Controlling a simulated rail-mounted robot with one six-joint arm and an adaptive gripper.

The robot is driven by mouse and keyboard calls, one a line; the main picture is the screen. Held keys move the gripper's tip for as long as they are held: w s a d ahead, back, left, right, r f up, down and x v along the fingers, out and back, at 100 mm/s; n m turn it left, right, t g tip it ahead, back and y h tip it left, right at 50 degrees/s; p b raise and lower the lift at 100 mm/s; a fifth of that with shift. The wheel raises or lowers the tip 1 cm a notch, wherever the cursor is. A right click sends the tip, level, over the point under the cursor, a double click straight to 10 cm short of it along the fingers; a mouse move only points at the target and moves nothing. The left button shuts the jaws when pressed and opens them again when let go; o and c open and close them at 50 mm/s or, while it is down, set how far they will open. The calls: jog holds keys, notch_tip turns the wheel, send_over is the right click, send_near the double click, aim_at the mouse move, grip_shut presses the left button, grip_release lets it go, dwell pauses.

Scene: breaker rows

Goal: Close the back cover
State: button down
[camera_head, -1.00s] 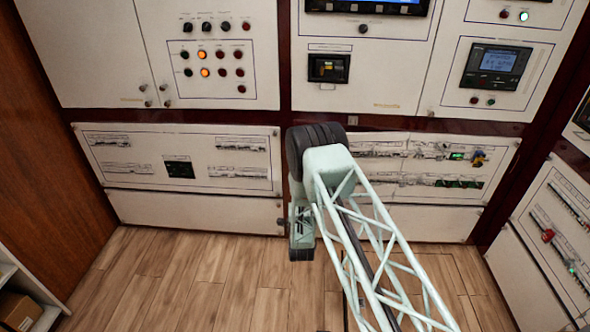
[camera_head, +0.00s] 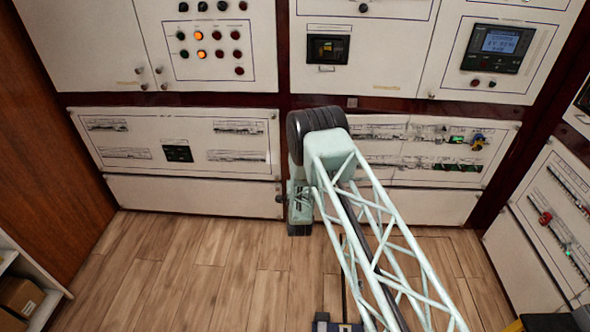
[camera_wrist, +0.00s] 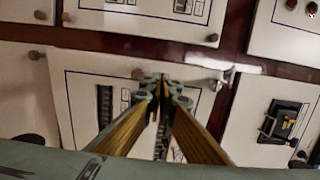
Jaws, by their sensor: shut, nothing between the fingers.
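My gripper (camera_wrist: 160,85) shows in the wrist view, with its fingertips together and nothing between them. Its tips appear in front of a white panel (camera_wrist: 85,100) with a dark outline and breaker strips; I cannot tell whether they touch. The head view shows my arm, but I cannot make out the gripper there. White cover panels line the back wall, including a lower left breaker panel (camera_head: 180,140) and a lower right breaker panel (camera_head: 432,150). I cannot tell which one is the back cover, and my arm hides part of the wall.
A black device (camera_wrist: 285,120) with a yellow part is at the right of the wrist view. A right-hand breaker cabinet (camera_head: 555,220) and a shelf (camera_head: 40,300) with boxes flank the wooden floor (camera_head: 190,260). Open floor lies at the left and centre.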

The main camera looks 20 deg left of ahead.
jog(key=b+x, duration=0.2)
jog(key=x, duration=0.8)
jog(key=shift+w+b, duration=0.3)
jog(key=shift+b, duration=0.05)
jog(key=shift+a, duration=0.15)
